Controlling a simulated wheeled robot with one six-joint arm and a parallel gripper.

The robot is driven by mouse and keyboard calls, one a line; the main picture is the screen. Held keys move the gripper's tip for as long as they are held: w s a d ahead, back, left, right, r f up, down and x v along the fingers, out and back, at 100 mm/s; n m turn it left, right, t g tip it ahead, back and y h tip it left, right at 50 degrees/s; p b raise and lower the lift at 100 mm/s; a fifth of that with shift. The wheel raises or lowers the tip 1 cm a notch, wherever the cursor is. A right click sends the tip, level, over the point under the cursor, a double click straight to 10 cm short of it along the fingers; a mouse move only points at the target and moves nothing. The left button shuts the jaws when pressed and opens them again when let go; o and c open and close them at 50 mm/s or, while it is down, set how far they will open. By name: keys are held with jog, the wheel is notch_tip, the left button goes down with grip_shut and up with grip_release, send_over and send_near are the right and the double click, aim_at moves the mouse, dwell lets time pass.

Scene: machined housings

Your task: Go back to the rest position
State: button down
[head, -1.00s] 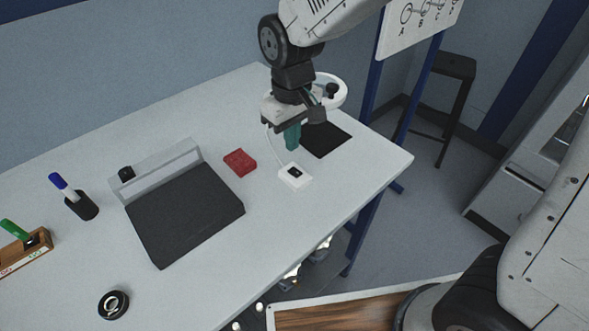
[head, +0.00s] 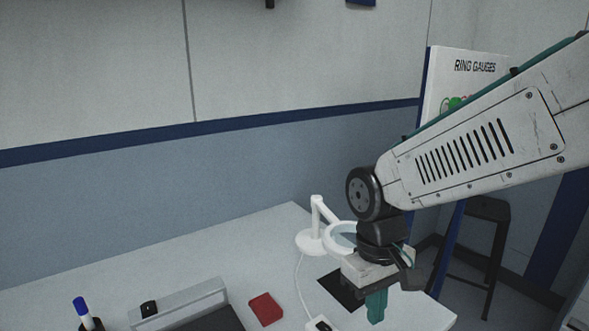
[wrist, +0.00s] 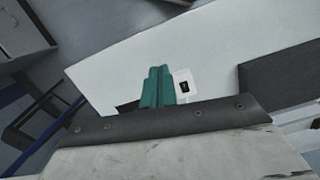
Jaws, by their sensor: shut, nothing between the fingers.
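My gripper (head: 376,306) hangs from the arm over the right end of the white table (head: 268,238), with its teal fingers pointing down. In the wrist view the teal fingers (wrist: 157,87) are pressed together with nothing between them. A small white box with a dark top (wrist: 184,84) lies beyond the fingers in the wrist view. It is cut off at the bottom edge of the head view (head: 320,325).
A white ring-headed lamp (head: 316,236) stands close behind my gripper. A black mat (head: 340,290), a red block (head: 265,309) and a marker in a holder (head: 84,310) are on the table. A ring gauges board (head: 450,85) and a dark stool (head: 487,215) stand at right.

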jog(key=s+d+r+m+t, duration=0.1)
jog(key=s+d+r+m, duration=0.1)
jog(key=s+d+r, duration=0.2)
jog(key=s+d+r+m+t, duration=0.1)
jog(key=s+d+r+m, duration=0.2)
jog(key=s+d, duration=0.5)
jog(key=shift+d+r+t+y, duration=0.3)
jog(key=shift+d+r+t, duration=0.1)
jog(key=shift+d+r, duration=0.1)
